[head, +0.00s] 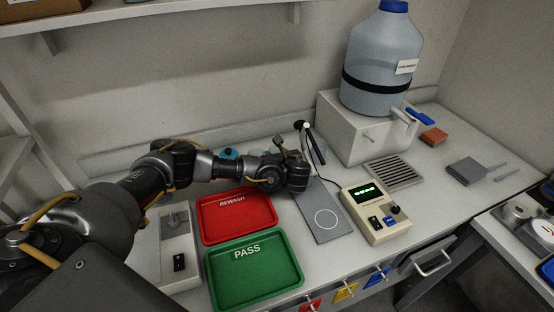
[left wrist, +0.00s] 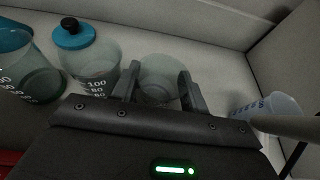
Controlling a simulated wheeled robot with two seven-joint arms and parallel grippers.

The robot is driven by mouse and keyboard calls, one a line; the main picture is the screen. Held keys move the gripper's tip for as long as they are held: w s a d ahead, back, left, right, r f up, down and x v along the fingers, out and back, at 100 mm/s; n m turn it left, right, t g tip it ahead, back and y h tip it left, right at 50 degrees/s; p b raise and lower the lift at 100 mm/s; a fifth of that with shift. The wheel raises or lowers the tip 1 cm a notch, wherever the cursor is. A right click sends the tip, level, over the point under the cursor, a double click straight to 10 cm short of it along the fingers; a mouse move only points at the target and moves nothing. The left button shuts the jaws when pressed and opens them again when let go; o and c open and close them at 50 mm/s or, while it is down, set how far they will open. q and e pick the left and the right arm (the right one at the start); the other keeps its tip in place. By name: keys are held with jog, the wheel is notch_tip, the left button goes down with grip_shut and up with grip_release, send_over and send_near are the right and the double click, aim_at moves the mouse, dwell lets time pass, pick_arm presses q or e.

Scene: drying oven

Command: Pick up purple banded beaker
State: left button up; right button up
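I see no purple band clearly on any vessel. In the left wrist view a clear glass vessel (left wrist: 160,72) stands between and beyond the spread fingers of my left gripper (left wrist: 158,88). I cannot tell whether they touch it. A graduated beaker (left wrist: 98,72) stands to its left, and a larger graduated one (left wrist: 30,78) at the far left. A bluish translucent beaker (left wrist: 272,108) with markings is at the right, partly hidden. In the head view my left gripper (head: 297,172) is low over the bench, behind the red tray, and hides most of the glassware. My right gripper is out of view.
A red REWASH tray (head: 240,222) and green PASS tray (head: 256,285) lie in front. A grey plate (head: 318,228), a device with a green display (head: 372,208) and a large water jug (head: 380,65) stand right.

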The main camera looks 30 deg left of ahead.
pick_arm(q)
jog(key=shift+c, duration=0.5)
jog(key=shift+r, duration=0.15)
jog(key=shift+r+b, duration=0.45)
jog(key=shift+r, duration=0.95)
jog(key=shift+s+d+r, duration=0.15)
jog(key=shift+s+d, duration=0.05)
jog(key=s+d+b, duration=0.1)
jog(key=s+d, duration=0.4)
jog(key=shift+s+d, duration=0.3)
jog(key=shift+d, duration=0.05)
jog(key=s+d+p, duration=0.1)
jog(key=p, duration=0.2)
jog(key=s+d+p, duration=0.2)
jog(key=p, duration=0.1)
jog(key=s+d+p, duration=0.1)
jog(key=p, duration=0.2)
jog(key=shift+s+d+r+p, duration=0.2)
jog(key=shift+d+r+p, duration=0.05)
jog(key=shift+r+p, duration=0.15)
jog(key=shift+s+d+f+p, duration=0.15)
jog(key=shift+s+d+p, duration=0.4)
jog(key=shift+p, duration=0.35)
jog(key=shift+s+d+f+p, duration=0.15)
jog(key=shift+s+d+p, duration=0.4)
jog(key=shift+p, duration=0.35)
